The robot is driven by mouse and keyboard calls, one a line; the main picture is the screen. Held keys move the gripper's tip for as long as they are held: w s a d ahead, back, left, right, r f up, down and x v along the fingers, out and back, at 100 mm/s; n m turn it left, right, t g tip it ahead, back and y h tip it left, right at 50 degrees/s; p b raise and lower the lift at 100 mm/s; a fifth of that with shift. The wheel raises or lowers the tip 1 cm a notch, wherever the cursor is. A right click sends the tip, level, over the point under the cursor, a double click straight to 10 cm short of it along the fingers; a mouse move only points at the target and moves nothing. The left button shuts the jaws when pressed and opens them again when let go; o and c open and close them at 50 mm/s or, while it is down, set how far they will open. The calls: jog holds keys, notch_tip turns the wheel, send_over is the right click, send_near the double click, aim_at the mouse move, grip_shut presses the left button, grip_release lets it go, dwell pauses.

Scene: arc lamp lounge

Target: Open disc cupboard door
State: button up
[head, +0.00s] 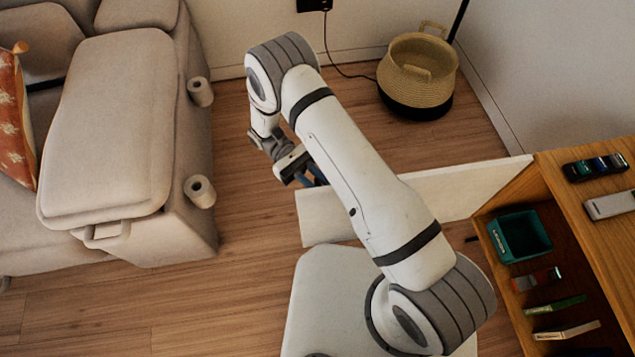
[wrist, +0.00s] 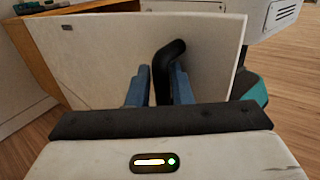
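The white cupboard door (head: 450,190) stands swung well out from the wooden cupboard (head: 545,190), whose inside shows in the head view. The door panel (wrist: 100,55) also fills the upper wrist view. A black curved handle (wrist: 168,58) sticks out from the door. My gripper (wrist: 160,75) has its blue fingers on either side of the handle, close against it, and appears shut on it. In the head view my gripper (head: 310,178) is at the door's far end from the cupboard; the handle is hidden there.
Inside the cupboard are a teal bin (head: 520,236) and several disc cases (head: 555,305). More items (head: 595,167) lie on its top. A beige sofa (head: 110,130) stands left, a woven basket (head: 418,75) at the back. Wooden floor (head: 250,200) is clear between sofa and door.

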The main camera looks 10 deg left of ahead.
notch_tip(320, 180, up, 9)
jog(key=p, duration=0.2)
jog(key=shift+w+r+p, duration=0.15)
jog(key=shift+p, duration=0.15)
notch_tip(320, 180, down, 7)
jog(key=t+y, duration=0.3)
jog(key=w+a+b, duration=0.1)
jog(key=w+b, duration=0.2)
jog(key=w, duration=0.6)
jog(key=shift+w+f, duration=0.25)
jog(key=shift+w, duration=0.1)
